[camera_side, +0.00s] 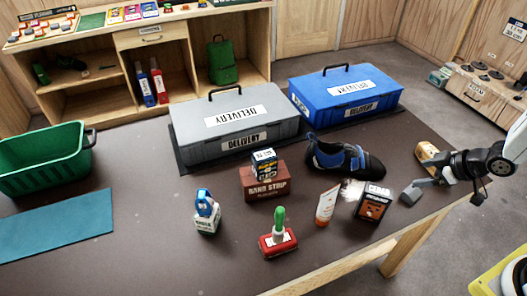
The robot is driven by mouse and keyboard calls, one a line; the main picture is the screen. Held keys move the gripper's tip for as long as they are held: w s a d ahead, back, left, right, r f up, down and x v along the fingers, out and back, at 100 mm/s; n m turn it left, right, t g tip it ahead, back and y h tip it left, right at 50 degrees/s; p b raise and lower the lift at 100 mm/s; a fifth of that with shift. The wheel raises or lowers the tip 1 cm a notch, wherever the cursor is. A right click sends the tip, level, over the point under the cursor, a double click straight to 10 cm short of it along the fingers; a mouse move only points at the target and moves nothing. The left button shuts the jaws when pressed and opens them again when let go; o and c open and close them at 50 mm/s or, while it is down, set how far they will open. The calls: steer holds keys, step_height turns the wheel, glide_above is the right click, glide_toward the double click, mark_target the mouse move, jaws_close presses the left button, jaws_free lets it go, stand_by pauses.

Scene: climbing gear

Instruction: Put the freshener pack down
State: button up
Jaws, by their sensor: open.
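The dark pack (372,204) labelled "CEDAR", with an orange front, looks like the freshener pack. It stands upright on the dark table near the right front edge. My gripper (418,176) is at the table's right end, to the right of the pack and apart from it. Its jaws are open, and I see nothing held between them. A grey finger pad shows low on its near side. A tan, wood-coloured piece (428,154) lies close by its far side; I cannot tell whether the two touch.
A blue shoe (345,160), a white tube (326,206) and a white tuft (351,190) are near the pack. A brown box (266,184), red-based brush (277,243) and blue-topped bottle (207,214) stand leftward. Grey (200,143) and blue (380,92) delivery cases stand behind.

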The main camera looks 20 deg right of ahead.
steer(key=s+a+r+m+g+h, duration=0.2)
steer(key=s+a+r+m+g, duration=0.2)
steer(key=a+r+m+g, duration=0.1)
steer(key=a+r+m, duration=0.1)
steer(key=a+r, duration=0.1)
steer(key=a, duration=0.1)
steer(key=shift+a+r+m+h, duration=0.3)
steer(key=shift+a+r+m, duration=0.05)
steer(key=shift+r+m, duration=0.05)
